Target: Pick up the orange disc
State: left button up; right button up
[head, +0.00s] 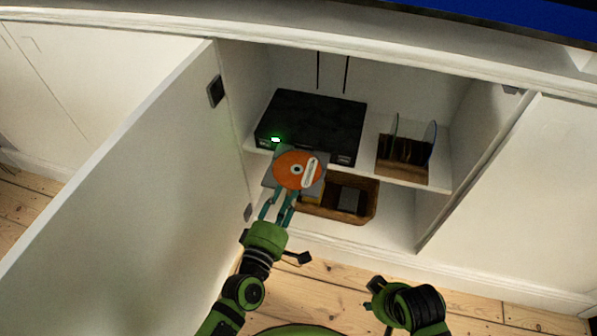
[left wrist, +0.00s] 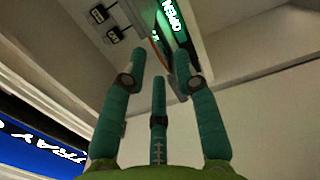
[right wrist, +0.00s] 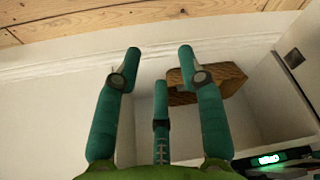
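The orange disc (head: 285,170) has a white label and a centre hole. It lies on a grey tray (head: 318,187) that sticks out from the front of a black player (head: 318,115) on the cabinet shelf. My left gripper (head: 280,193) is at the near edge of the disc, its fingers partly hidden by disc and tray. In the left wrist view its fingers (left wrist: 160,55) are apart, with a thin orange edge between them; I cannot tell whether they touch it. My right gripper (right wrist: 160,50) is open and empty, low at the right of the head view.
A wooden rack (head: 402,160) with upright discs stands right of the player. A wooden box (head: 368,204) sits below the shelf. The open left cabinet door (head: 130,190) stands close beside my left arm. Floorboards (head: 480,300) are clear at the lower right.

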aim_at(291, 184)
pick_arm(q)
jog(key=x, duration=0.5)
jog(key=shift+a+b, duration=0.1)
jog(key=shift+b, duration=0.3)
pick_arm(e)
jog(key=shift+v, duration=1.1)
jog(key=shift+w, duration=0.2)
pick_arm(q)
grip_shut()
jog(key=shift+s+f, duration=0.1)
jog(key=shift+f, duration=0.05)
pick_arm(e)
jog(key=shift+r, duration=0.1)
